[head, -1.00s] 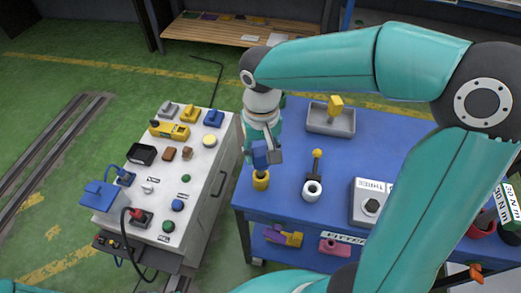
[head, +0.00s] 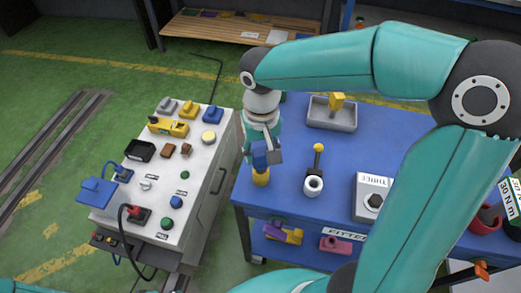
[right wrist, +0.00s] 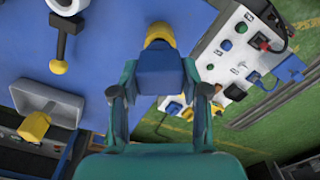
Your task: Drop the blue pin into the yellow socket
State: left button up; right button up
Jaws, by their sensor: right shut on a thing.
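The blue pin (head: 260,155) is held in my right gripper (head: 268,150) over the front left part of the blue table. In the right wrist view its blocky blue head (right wrist: 160,72) sits between the two fingertips (right wrist: 160,90). The yellow socket (head: 261,178) stands upright directly below the pin, near the table's left edge; part of it also shows past the pin in the right wrist view (right wrist: 159,35). The pin's lower end meets the socket's top in the picture. The pin hides the opening, so I cannot tell how deep it sits. My left gripper is out of view.
A white ring (head: 313,186) with a black, yellow-knobbed handle stands right of the socket. A grey tray (head: 332,120) holding a yellow piece is behind. A grey control cabinet (head: 205,160) with buttons and plugs stands left, across a narrow gap.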

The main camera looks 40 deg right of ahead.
jog(key=shift+f+b, duration=0.95)
jog(key=shift+f, duration=0.25)
jog(key=o, duration=1.4)
jog(key=shift+r, duration=0.1)
notch_tip(320, 180, up, 12)
jog(key=shift+f, duration=0.1)
